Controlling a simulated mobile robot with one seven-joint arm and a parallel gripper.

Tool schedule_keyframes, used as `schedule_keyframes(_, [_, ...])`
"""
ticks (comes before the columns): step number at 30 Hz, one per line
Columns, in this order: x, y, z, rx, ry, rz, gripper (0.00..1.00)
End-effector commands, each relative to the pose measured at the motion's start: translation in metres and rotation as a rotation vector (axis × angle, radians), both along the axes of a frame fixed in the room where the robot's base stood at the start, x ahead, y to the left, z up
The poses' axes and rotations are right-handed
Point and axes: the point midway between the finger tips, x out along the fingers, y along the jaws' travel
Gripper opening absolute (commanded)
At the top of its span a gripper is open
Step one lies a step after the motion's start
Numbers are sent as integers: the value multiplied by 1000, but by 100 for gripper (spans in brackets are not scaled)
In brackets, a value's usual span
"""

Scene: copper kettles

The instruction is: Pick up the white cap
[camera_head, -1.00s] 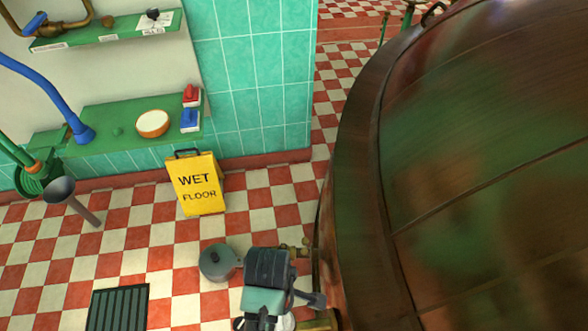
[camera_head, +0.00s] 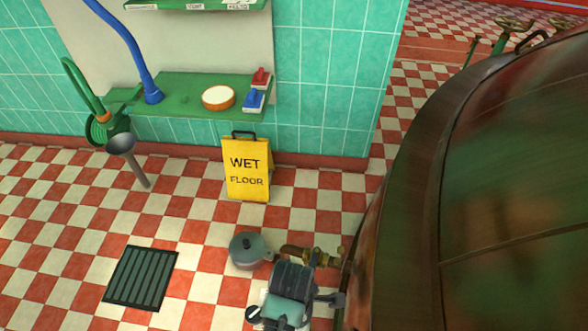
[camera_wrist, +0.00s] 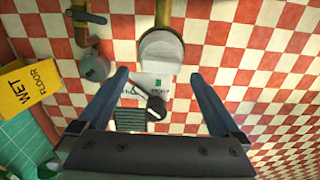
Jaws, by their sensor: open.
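In the wrist view, a pale rounded thing (camera_wrist: 160,46) shows beyond my fingers, near the top middle; it may be the white cap, but I cannot tell for sure. My gripper (camera_wrist: 158,76) is open, with one blue-grey finger on each side and nothing held between them. A white labelled panel (camera_wrist: 152,84) and a dark-headed handled thing (camera_wrist: 156,107) show in the gap, apart from the fingers. In the head view, my arm's end is at the bottom middle, and what lies below it is mostly hidden.
A grey lidded pot (camera_head: 247,250) stands beside my arm, left of brass pipework (camera_head: 318,256). The large copper kettle (camera_head: 510,200) blocks the right. A green shelf (camera_head: 185,88) holds a white-topped round thing (camera_head: 218,97).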

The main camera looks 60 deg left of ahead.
Motion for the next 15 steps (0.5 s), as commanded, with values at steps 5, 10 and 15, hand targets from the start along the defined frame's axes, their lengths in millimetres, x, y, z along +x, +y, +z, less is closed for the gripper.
schedule_keyframes(5, [1, -4, -31, -3, 3, 0, 100])
schedule_keyframes(10, [2, -3, -46, -1, 1, -1, 100])
schedule_keyframes(15, [2, -3, -46, -1, 1, -1, 100])
